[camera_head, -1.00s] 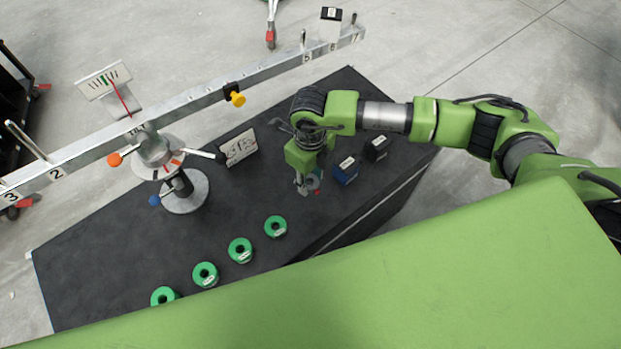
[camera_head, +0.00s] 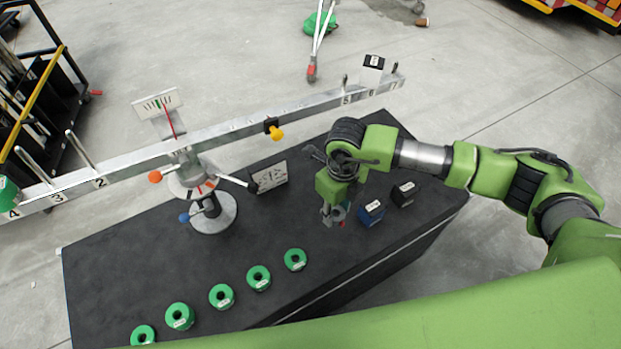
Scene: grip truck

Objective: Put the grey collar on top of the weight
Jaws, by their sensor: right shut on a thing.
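My right gripper (camera_head: 329,217) points down low over the dark table, left of the blue block. It is shut on a small grey ring-shaped piece, which looks like the grey collar (camera_head: 339,213); the fingers partly hide it. Which thing is the task's weight I cannot tell. A white block with a black top (camera_head: 372,70) sits on the beam near mark 6. A green weight (camera_head: 7,192) is at mark 4, cut by the left edge. Several green ring weights, the nearest to my gripper being this one (camera_head: 295,259), stand in a row on the table. My left gripper is not in view.
The balance beam (camera_head: 225,131) with upright pegs crosses above the table (camera_head: 130,265) on a round-based stand (camera_head: 213,215). A blue block (camera_head: 371,212) and a black block (camera_head: 403,193) stand right of my gripper. A card (camera_head: 270,178) stands behind it.

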